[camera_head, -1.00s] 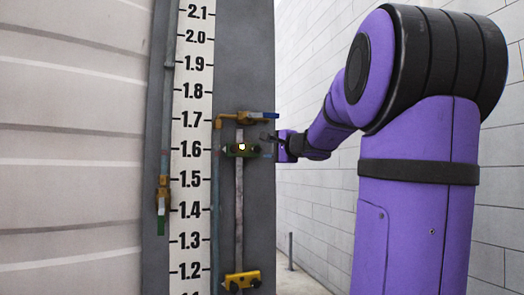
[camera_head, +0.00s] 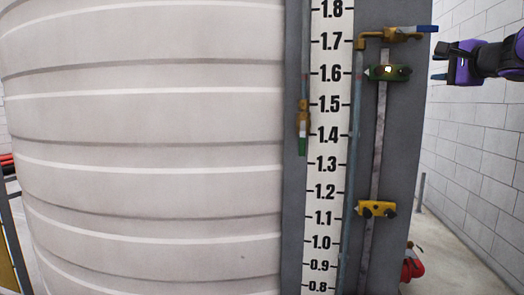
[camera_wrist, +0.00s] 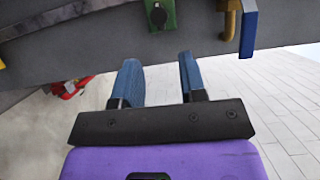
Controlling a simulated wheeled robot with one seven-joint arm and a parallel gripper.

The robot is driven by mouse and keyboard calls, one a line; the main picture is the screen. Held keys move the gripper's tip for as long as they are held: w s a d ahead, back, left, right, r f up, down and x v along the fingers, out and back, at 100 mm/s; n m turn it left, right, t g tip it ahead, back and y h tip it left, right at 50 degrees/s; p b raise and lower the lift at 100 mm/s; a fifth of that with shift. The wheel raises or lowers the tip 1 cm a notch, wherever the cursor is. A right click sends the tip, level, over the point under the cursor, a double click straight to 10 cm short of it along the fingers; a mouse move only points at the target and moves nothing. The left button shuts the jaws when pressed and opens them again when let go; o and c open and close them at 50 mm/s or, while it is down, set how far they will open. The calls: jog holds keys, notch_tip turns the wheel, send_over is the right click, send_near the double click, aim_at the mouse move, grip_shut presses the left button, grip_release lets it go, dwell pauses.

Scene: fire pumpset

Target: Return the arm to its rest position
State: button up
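My gripper (camera_head: 437,62) is at the upper right in the head view, just right of the grey board's edge. Most of my arm is outside the picture. In the wrist view my gripper (camera_wrist: 157,70) has two blue fingers standing apart, with nothing between them. A green slider (camera_head: 387,73) on the vertical rail is left of my gripper and apart from it. The slider also shows at the top of the wrist view (camera_wrist: 160,14), beyond the fingers.
A grey board (camera_head: 408,150) carries a number scale (camera_head: 323,165), a yellow slider (camera_head: 377,209) and a blue-handled valve (camera_head: 400,33). A large ribbed tank (camera_head: 150,140) fills the left. A red object (camera_head: 411,266) is low behind the board. Open floor lies between board and block wall.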

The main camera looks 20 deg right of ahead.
jog(key=a+f+n+g+y, duration=0.3)
jog(key=a+f+n, duration=0.25)
jog(key=a, duration=0.55)
jog(key=a+f+n+g+y, duration=0.35)
jog(key=a+f, duration=0.35)
jog(key=a, duration=0.5)
jog(key=s+a+f+n+g+h, duration=0.2)
jog(key=s+a+f+n+g, duration=0.1)
jog(key=s+a+f+n, duration=0.2)
jog(key=s+a+f+n+g+h, duration=0.1)
jog(key=s+a+f+n+g, duration=0.2)
jog(key=s+a+f+n, duration=0.3)
jog(key=s+f, duration=0.3)
jog(key=f, duration=0.1)
jog(key=shift+f+h, duration=0.35)
jog(key=shift+f, duration=0.05)
